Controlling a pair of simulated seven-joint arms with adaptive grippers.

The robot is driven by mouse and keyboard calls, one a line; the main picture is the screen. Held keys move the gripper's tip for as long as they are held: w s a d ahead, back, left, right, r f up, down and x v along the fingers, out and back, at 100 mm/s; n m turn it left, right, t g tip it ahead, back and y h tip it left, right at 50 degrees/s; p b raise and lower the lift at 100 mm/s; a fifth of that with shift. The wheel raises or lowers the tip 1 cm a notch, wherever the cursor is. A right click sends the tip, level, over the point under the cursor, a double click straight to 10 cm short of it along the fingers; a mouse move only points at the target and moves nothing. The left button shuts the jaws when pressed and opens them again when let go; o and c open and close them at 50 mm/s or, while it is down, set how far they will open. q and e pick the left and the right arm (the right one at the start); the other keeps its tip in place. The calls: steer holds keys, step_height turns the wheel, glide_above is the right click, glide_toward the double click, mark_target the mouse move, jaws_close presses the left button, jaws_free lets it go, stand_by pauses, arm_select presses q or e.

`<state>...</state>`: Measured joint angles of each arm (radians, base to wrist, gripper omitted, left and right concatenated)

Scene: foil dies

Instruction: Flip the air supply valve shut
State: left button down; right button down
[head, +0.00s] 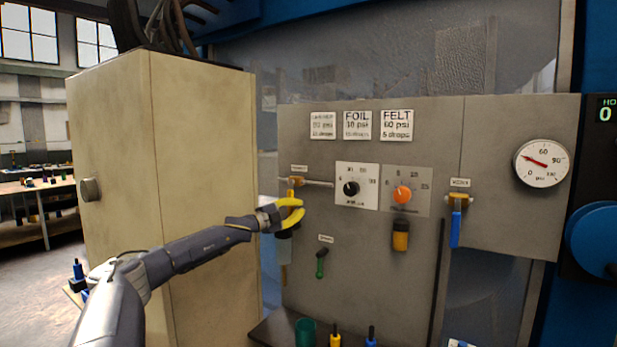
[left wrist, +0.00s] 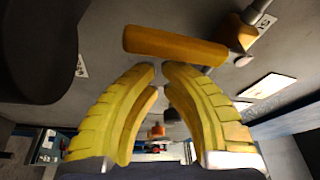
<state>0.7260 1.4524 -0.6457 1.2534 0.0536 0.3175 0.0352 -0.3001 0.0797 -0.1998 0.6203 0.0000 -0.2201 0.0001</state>
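A brass valve (head: 295,181) sits on a pipe at the upper left of the grey panel, under a small label I cannot read. Its yellow-orange handle (left wrist: 175,46) shows in the left wrist view, just beyond the fingertips and apart from them. My left gripper (head: 303,208) is just below the valve in the head view. Its yellow fingers (left wrist: 162,72) curve together until the tips nearly meet, with nothing between them. Another brass valve (head: 459,198), with a blue handle (head: 456,229) hanging down, is farther right. My right gripper is not in view.
A black knob (head: 351,189), an orange regulator knob (head: 403,194) with an amber bowl (head: 400,236), and a round gauge (head: 541,163) are on the panel. A small green handle (head: 320,264) is lower down. A beige cabinet (head: 200,170) stands close behind my left arm.

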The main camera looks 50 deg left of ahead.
arm_select(q)
steer(key=shift+s+a+f, duration=0.15)
steer(key=shift+a+f, duration=0.05)
steer(key=shift+a, duration=0.25)
stand_by(0.3)
steer(key=shift+d, duration=0.1)
